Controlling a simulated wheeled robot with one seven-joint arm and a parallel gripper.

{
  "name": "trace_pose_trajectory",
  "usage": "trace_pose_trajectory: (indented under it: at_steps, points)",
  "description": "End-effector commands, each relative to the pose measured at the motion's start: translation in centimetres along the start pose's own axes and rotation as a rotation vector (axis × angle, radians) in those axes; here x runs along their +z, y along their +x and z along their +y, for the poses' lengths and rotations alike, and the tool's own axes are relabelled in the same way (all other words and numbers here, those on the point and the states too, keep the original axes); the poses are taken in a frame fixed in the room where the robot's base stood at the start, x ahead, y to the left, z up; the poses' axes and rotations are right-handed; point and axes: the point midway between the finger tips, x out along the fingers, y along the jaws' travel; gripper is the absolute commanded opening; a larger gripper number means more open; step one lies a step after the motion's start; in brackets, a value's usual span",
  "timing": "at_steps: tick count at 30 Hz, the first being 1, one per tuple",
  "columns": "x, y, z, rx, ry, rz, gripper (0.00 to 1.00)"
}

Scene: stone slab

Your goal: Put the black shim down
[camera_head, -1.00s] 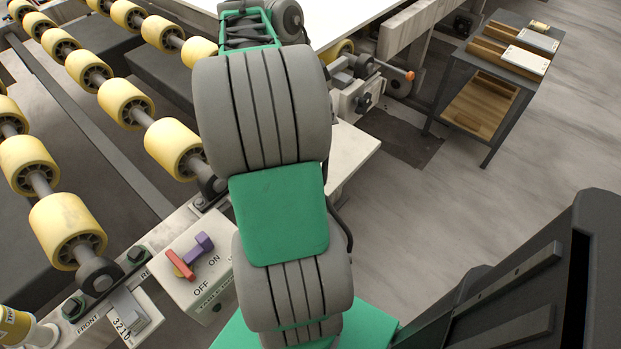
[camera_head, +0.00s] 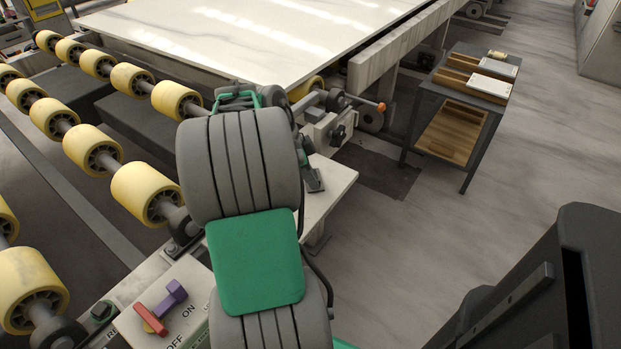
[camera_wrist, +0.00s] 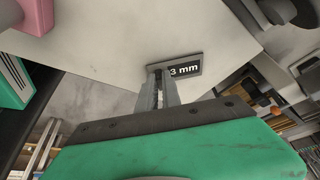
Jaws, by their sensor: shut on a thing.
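The black shim (camera_wrist: 192,68) is a thin dark piece marked "3 mm" in the wrist view. My gripper (camera_wrist: 164,78) is shut on it, with the shim's labelled part sticking out to the right of the fingers. A pale plate (camera_wrist: 110,35) lies behind the shim; I cannot tell whether the shim touches it. In the head view my gripper (camera_head: 314,180) is small and dark at the pale plate (camera_head: 335,185) beside the machine, partly hidden behind my arm. The shim cannot be made out there.
A slab (camera_head: 240,35) lies on the machine, with yellow rollers (camera_head: 140,190) at left. A switch box (camera_head: 165,310) with red and purple levers is at lower left. A side table (camera_head: 455,75) stands at upper right. Open floor (camera_head: 420,260) lies right.

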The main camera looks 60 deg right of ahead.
Motion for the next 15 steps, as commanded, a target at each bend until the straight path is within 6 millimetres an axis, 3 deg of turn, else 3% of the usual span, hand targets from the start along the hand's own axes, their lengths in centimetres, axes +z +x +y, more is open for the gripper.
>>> trace_pose_trajectory:
  at_steps: [2,3,10,15]
  points:
    - [0.17,0.38,-0.01,0.000,0.000,0.000,0.00]
    - [0.10,0.21,-0.01,0.000,0.000,0.000,0.12]
    - [0.10,0.19,0.00,0.000,-0.001,0.000,0.30]
    - [0.10,0.19,0.00,0.000,-0.001,0.000,0.30]
